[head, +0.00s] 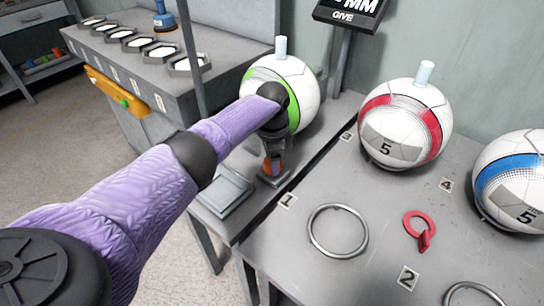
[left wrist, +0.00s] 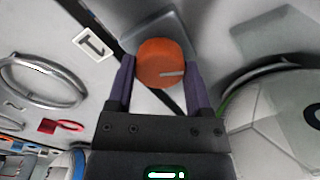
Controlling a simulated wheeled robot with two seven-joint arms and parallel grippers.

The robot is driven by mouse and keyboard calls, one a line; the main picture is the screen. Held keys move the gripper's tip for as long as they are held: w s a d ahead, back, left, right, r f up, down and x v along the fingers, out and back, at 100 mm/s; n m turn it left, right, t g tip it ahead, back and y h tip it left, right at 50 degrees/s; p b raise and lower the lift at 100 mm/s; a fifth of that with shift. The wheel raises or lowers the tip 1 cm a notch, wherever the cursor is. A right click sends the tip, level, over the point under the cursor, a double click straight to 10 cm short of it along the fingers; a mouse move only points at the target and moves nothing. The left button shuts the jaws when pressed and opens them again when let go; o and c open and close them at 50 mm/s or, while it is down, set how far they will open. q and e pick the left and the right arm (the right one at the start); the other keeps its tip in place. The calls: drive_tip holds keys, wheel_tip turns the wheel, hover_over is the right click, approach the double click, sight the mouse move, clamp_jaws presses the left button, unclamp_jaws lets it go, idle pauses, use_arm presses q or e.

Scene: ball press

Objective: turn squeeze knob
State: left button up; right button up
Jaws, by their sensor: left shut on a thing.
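The squeeze knob (left wrist: 160,63) is an orange-red round knob with a pale line on its face, which points to the right in the left wrist view. It stands on a small grey base at the table's edge, and part of it shows in the head view (head: 272,167) below my wrist. My left gripper (left wrist: 160,75) is shut on the knob, with one finger on each side. A white ball with a green band (head: 305,85) stands just behind my left arm, which hides part of it. My right gripper is in neither view.
A grey pad (head: 223,192) lies left of the knob. A metal ring (head: 338,231) and a red ring-shaped piece (head: 417,229) lie on the table to the right. Balls with red (head: 408,120) and blue (head: 515,178) bands stand further right. A dark sign (head: 349,13) hangs above.

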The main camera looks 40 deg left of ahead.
use_arm(q)
drive_tip(key=shift+m, duration=1.1)
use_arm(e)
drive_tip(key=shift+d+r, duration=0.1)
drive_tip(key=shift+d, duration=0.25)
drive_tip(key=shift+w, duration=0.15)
use_arm(q)
drive_tip(key=o, duration=1)
drive_tip(key=shift+o, duration=1.4)
wheel_tip(320, 180, up, 10)
drive_tip(key=p, duration=0.5)
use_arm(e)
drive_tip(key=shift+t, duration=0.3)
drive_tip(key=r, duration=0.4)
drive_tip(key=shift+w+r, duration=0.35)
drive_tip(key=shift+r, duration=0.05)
